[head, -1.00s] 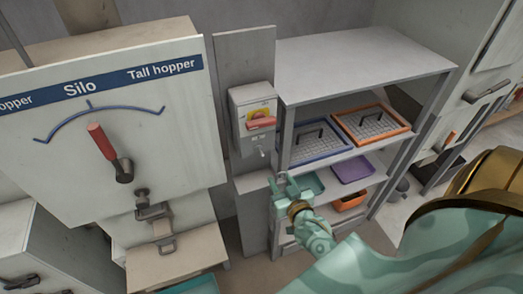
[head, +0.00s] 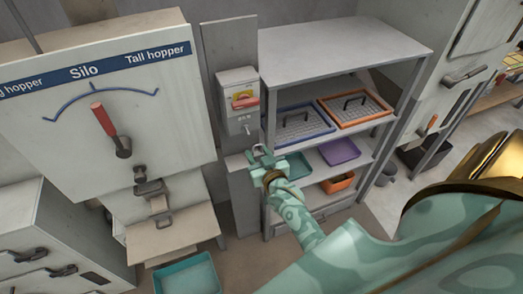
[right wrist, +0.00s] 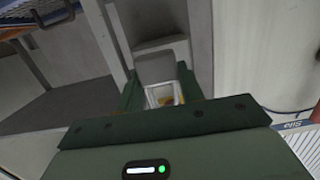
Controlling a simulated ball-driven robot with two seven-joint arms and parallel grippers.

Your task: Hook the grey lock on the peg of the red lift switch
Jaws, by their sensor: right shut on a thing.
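The red lift switch (head: 246,102) is a red handle on a yellow plate, on a pale grey box fixed to a grey post. A small peg (head: 247,130) sticks out at the bottom of that box. My right gripper (head: 262,158) is shut on the grey lock (head: 258,148), below and slightly right of the peg and apart from it. In the right wrist view, the grey lock (right wrist: 155,68) sits between the green fingers, with its pale shackle partly in view. My left gripper is not in view.
A grey shelf rack (head: 345,50) with an orange-rimmed tray (head: 385,115), a blue-rimmed tray and coloured bins stands right of the post. The Silo panel (head: 70,130) with a red-handled lever (head: 103,120) stands left. A teal bin (head: 187,275) is on the floor.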

